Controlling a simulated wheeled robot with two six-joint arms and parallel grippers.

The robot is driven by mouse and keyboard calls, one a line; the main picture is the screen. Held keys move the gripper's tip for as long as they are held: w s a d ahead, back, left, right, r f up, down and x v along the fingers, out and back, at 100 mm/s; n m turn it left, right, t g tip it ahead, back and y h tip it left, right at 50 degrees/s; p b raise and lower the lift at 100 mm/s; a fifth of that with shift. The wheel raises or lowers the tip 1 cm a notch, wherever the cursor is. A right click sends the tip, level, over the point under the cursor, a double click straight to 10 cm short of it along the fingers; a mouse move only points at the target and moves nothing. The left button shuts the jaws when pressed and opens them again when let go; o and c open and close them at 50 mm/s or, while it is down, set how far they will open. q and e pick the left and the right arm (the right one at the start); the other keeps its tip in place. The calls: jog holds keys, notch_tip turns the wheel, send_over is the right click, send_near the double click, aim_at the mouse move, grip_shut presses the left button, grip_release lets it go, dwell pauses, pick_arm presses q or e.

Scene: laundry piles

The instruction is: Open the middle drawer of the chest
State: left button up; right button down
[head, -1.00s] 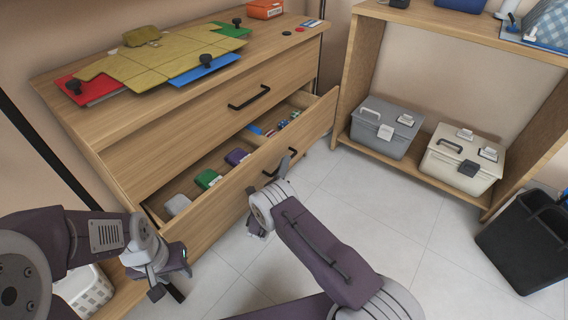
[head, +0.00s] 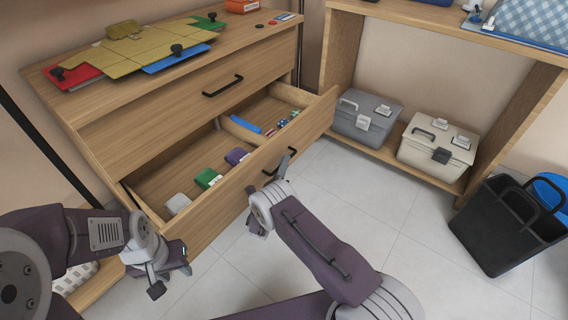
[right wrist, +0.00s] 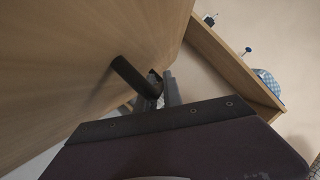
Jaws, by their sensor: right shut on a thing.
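The wooden chest (head: 150,125) stands at the left. Its upper drawer, with a black bar handle (head: 222,86), is closed. The drawer below it, the middle drawer (head: 228,187), is pulled well out, showing its inside. My right gripper (head: 270,187) is at this drawer's front and shut on its black handle (head: 281,164). The handle (right wrist: 135,78) also shows between the fingers in the right wrist view. My left gripper (head: 170,280) is empty beside the chest's lower left, its fingers apart.
The open drawer holds a grey item (head: 177,203), a green one (head: 207,178), a purple one (head: 236,156) and small coloured things. A grey box (head: 362,120) and a cream box (head: 437,148) sit on a low shelf.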

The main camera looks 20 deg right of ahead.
jog(key=shift+f, duration=0.1)
jog(key=c, duration=1.8)
grip_release()
jog(key=shift+a, duration=0.1)
jog(key=shift+o, duration=0.2)
jog(key=shift+s+a+p, duration=0.25)
jog(key=shift+s+p, duration=0.1)
jog(key=shift+p, duration=0.05)
jog(key=p+v, duration=0.3)
jog(key=v, duration=0.5)
jog(key=shift+s+d, duration=0.1)
